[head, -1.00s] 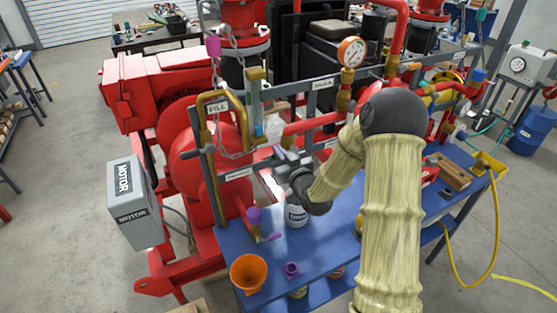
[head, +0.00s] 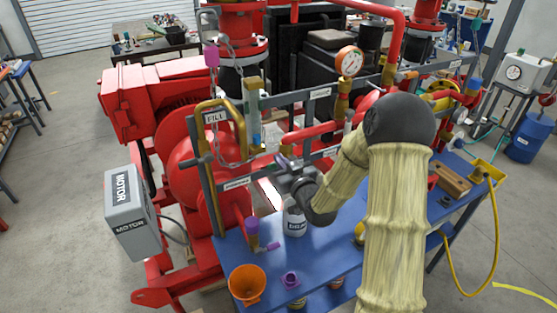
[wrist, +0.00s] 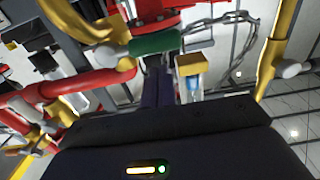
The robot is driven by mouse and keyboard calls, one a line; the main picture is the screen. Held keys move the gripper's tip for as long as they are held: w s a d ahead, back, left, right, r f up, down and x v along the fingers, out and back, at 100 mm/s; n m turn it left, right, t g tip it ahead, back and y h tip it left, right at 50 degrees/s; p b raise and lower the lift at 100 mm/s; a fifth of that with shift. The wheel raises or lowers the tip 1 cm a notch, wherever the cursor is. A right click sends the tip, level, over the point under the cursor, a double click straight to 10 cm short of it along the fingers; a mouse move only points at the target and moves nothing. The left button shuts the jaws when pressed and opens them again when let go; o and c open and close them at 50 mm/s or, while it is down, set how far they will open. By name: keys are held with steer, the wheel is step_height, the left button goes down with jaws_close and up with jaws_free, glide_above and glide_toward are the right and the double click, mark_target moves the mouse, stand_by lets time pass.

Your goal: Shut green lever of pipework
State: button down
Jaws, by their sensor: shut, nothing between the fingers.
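The green lever (wrist: 157,43) shows in the wrist view as a short green grip lying across the picture, just beyond my fingertips. In the head view I cannot make it out; my gripper and the pipework crowd that spot. My gripper (wrist: 158,72) is shut and empty, its dark purple fingers pointing at the lever's underside. I cannot tell whether they touch it. In the head view my gripper (head: 280,162) is in front of the pipe rack, above the blue bench.
A brass-capped sight glass (wrist: 190,72) stands right of my fingers, with a hanging chain (wrist: 235,25) beyond. Red pipe (wrist: 85,82) runs at left. On the bench (head: 330,262) are a white bottle (head: 294,222) and an orange funnel (head: 246,285). A gauge (head: 349,61) rises behind.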

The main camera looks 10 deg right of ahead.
steer(key=b+v, duration=0.2)
steer(key=v, duration=0.5)
stand_by(0.4)
stand_by(0.3)
steer(key=s+d+f+m+g+h, duration=0.1)
steer(key=s+f+g+h, duration=0.1)
steer(key=s+g, duration=0.5)
steer(key=s+d+f+m+g+h, duration=0.1)
steer(key=s+f+m+g+h, duration=0.1)
steer(key=s+g, duration=0.5)
steer(key=s+f+h, duration=0.1)
steer(key=s+f, duration=0.1)
steer(key=s, duration=0.4)
steer(key=shift+s+m+g+h, duration=0.3)
